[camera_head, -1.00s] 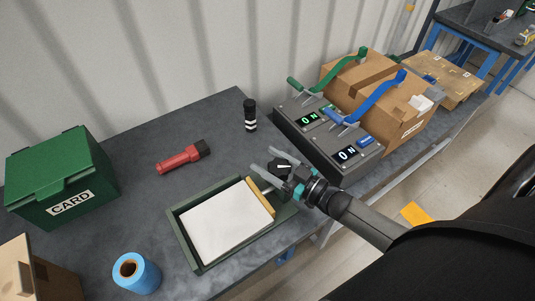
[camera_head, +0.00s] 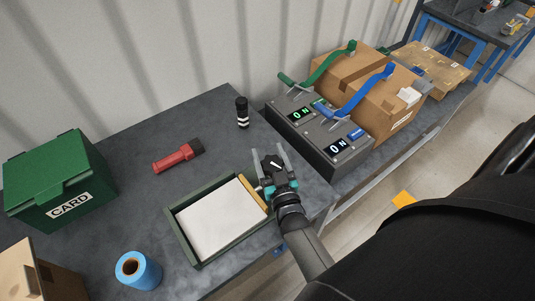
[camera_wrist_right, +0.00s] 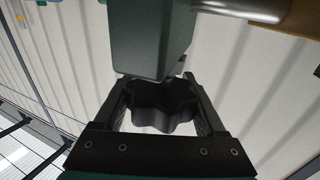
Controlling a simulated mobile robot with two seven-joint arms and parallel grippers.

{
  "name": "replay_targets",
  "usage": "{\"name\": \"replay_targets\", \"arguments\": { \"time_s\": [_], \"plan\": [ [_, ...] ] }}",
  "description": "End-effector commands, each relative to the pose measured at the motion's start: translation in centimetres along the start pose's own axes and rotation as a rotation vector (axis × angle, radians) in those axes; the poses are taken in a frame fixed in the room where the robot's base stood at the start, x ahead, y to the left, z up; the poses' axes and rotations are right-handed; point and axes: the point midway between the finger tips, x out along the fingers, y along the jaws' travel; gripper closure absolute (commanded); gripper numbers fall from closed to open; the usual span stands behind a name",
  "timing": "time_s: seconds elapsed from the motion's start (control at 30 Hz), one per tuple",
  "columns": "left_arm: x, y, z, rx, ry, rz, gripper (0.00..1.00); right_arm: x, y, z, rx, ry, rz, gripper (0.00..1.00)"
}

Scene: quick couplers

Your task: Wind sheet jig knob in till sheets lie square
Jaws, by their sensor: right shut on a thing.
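The sheet jig (camera_head: 188,248) is a green tray on the grey bench. White sheets (camera_head: 216,220) lie in it, and a tan bar (camera_head: 252,193) stands along their right edge. I cannot tell small offsets between the sheets. The black lobed jig knob (camera_head: 274,161), with a white mark on top, is beyond the bar; it also shows in the right wrist view (camera_wrist_right: 164,103). My right gripper (camera_head: 269,154) is shut on the knob, one finger on each side. A dark green block (camera_wrist_right: 150,40) shows beside the knob in the wrist view. My left gripper is not in view.
A grey box (camera_head: 305,136) with two lit displays and green and blue levers stands right of the knob.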

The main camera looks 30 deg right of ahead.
Motion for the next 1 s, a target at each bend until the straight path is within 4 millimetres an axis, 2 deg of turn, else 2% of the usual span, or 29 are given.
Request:
{"name": "replay_targets", "arguments": {
  "time_s": [0.5, 0.53, 0.73, 1.0],
  "plan": [
    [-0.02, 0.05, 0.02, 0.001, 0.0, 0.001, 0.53, 0.18, 0.13, -0.37, -0.002, 0.009, 0.019, 0.82],
    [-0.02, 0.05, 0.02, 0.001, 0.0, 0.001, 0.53, 0.18, 0.13, -0.37, -0.002, 0.009, 0.019, 0.24],
    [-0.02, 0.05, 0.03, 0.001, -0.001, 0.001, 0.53, 0.09, 0.09, -0.21, -0.001, 0.005, 0.018, 0.01],
    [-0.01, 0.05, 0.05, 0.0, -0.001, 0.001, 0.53, 0.03, 0.05, -0.09, -0.001, 0.002, 0.017, 0.0]
  ]
}}
